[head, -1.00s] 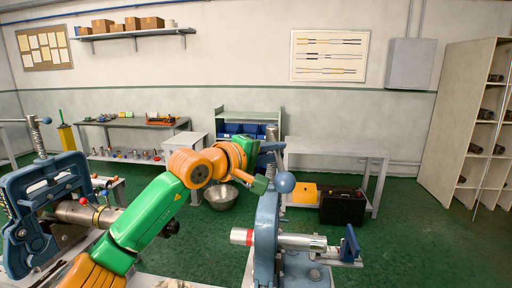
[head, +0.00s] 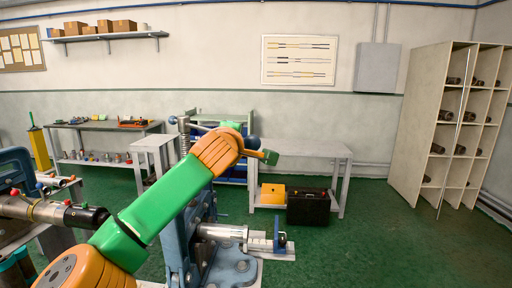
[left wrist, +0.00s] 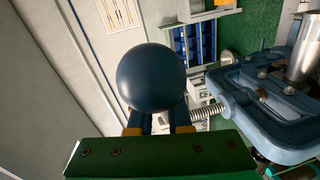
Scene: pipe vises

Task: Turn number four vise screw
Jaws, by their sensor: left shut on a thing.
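The nearer vise is a blue pipe vise (head: 182,252) left of centre in the head view, partly behind my left arm. Its upright threaded screw (head: 184,134) shows above the arm and also in the left wrist view (left wrist: 207,112). A dark blue ball (head: 253,142) at the end of the screw's handle stands right of the screw. The ball fills the middle of the left wrist view (left wrist: 150,77). My left gripper (head: 266,156) is shut at the ball, its fingers below it in the wrist view (left wrist: 158,122). Most of the bar is hidden. No vise number is readable.
A silver pipe (head: 222,232) lies in the nearer vise. Another blue vise (head: 14,172) with a dark-ended pipe (head: 60,214) stands at left, close to my arm. A grey table (head: 300,152) and black case (head: 308,207) are behind. Green floor at right is clear.

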